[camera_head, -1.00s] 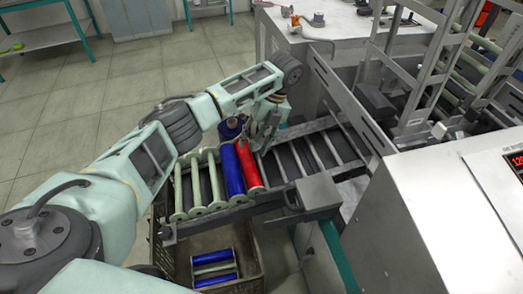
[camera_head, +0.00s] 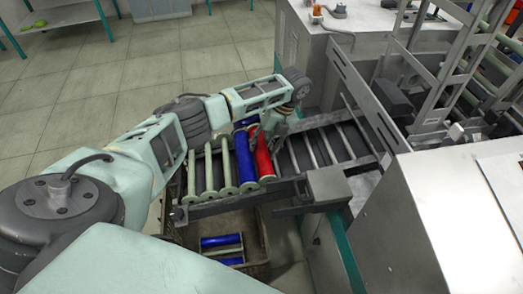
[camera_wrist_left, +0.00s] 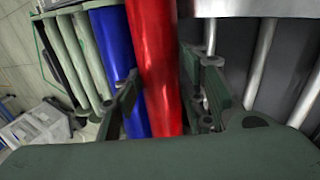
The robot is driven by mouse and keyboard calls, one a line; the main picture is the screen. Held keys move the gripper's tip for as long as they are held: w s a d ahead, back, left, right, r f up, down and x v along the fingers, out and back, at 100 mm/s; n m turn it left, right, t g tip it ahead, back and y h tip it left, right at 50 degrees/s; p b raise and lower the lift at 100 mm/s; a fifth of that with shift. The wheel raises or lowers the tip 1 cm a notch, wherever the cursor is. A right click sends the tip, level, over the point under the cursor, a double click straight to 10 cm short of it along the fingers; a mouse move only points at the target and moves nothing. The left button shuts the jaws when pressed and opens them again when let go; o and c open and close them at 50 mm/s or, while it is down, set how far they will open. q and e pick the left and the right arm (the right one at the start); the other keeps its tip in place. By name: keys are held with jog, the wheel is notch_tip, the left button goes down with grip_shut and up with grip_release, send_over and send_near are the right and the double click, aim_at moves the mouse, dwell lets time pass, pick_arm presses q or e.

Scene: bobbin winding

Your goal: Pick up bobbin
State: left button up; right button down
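The red bobbin (camera_head: 263,160) lies on the slatted rack (camera_head: 212,206), at the right end of a row of bobbins. A blue bobbin (camera_head: 243,158) lies just left of it, then several pale green ones (camera_head: 208,170). My left gripper (camera_head: 268,136) is down over the far part of the red bobbin. In the left wrist view its fingers (camera_wrist_left: 161,63) stand on either side of the red bobbin (camera_wrist_left: 155,45), apart and open; the left finger overlaps the blue bobbin (camera_wrist_left: 112,40). Contact is hard to tell. My right gripper is not in view.
A crate (camera_head: 258,262) holding blue and pale bobbins stands on the floor below the rack. The rack's slats (camera_head: 320,145) right of the red bobbin are empty. A grey machine housing (camera_head: 440,215) stands at the right, and a metal frame (camera_head: 425,85) rises behind.

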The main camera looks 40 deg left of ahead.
pick_arm(q)
jog(key=shift+f, duration=0.15)
jog(key=c, duration=0.9)
jog(key=shift+c, duration=0.3)
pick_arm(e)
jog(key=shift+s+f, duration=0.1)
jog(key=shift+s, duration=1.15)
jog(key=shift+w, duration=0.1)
